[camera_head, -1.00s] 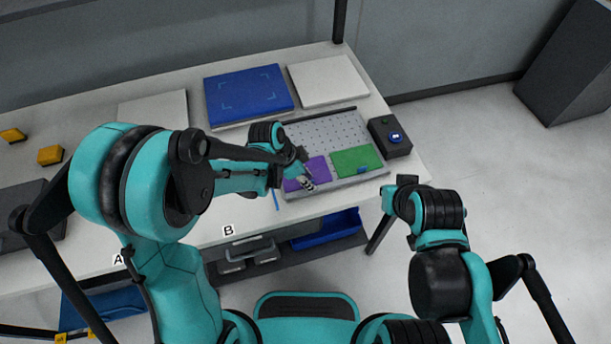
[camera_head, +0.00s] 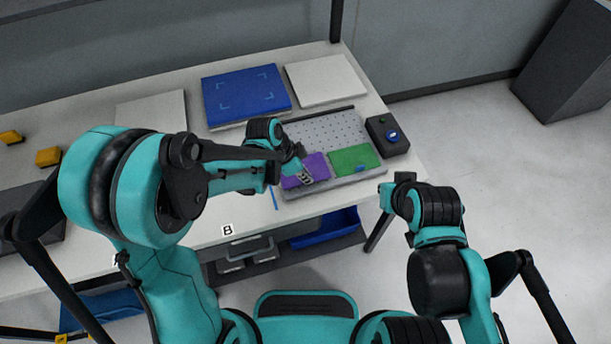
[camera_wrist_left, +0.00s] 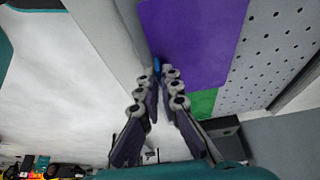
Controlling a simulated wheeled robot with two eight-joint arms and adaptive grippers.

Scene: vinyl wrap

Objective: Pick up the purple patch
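The purple patch (camera_head: 312,163) lies flat on the left part of the perforated grey tray, beside the green patch (camera_head: 354,159). In the left wrist view the purple patch (camera_wrist_left: 195,40) fills the upper middle, and a strip of the green patch (camera_wrist_left: 203,103) shows behind the fingers. My left gripper (camera_head: 306,180) is over the front edge of the purple patch. Contact with the patch cannot be told. My right gripper (camera_head: 405,180) is away from the tray, its fingers unclear.
The perforated tray (camera_head: 335,130) sits near the table's right end. A dark box with a blue button (camera_head: 386,136) stands right of it. A blue panel (camera_head: 245,95) and white panels (camera_head: 327,80) lie behind.

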